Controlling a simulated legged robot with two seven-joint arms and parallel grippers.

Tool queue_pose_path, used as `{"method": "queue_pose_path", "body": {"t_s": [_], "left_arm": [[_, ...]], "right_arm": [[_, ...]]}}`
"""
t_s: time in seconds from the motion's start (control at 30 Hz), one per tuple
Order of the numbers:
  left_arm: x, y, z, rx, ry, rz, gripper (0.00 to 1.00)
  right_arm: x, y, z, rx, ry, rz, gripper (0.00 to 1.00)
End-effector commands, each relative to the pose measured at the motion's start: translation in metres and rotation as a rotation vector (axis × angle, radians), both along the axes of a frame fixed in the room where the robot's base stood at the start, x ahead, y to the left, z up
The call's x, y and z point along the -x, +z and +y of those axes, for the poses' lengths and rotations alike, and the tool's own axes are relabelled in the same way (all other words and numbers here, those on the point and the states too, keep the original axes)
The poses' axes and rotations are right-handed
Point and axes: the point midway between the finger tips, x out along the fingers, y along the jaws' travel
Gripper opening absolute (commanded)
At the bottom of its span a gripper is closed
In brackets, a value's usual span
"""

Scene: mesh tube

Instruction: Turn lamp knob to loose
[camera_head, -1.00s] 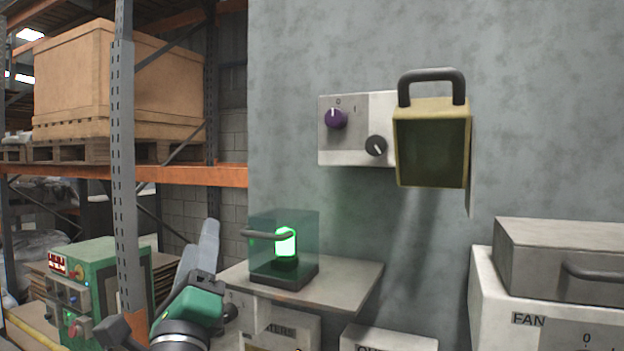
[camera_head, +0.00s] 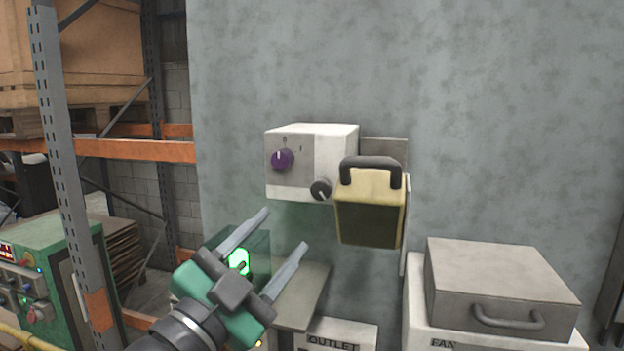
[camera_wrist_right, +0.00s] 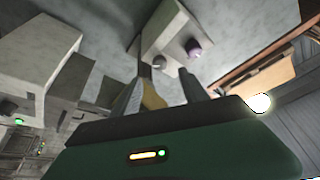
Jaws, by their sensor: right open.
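A white control box (camera_head: 335,162) is on the grey wall. It carries a purple knob (camera_head: 283,160) with a white mark, below "0" and "I" labels, and a black knob (camera_head: 320,190) lower right. The pictures do not label which is the lamp knob. A yellow box-shaped lamp (camera_head: 368,215) with a dark handle hangs right of the knobs. My right gripper (camera_head: 286,229) is open and empty, below the knobs and apart from them. In the right wrist view, the purple knob (camera_wrist_right: 193,48) and black knob (camera_wrist_right: 159,62) appear beyond the fingers. My left gripper is not in view.
A grey lidded box (camera_head: 500,285) stands lower right. A metal rack post (camera_head: 60,150) is left. The wall above the control box is clear.

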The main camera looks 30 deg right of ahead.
Motion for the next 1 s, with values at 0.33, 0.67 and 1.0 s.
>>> {"method": "queue_pose_path", "body": {"t_s": [0.33, 0.67, 1.0], "left_arm": [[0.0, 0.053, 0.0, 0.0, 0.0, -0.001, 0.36], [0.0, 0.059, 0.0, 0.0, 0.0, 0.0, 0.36], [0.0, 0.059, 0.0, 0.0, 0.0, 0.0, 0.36]], "right_arm": [[-0.035, 0.032, -0.074, 0.0, -0.002, 0.0, 0.52], [-0.045, 0.032, -0.092, 0.001, 0.002, -0.002, 0.52], [-0.044, 0.032, -0.091, 0.001, 0.002, -0.002, 0.23]]}}
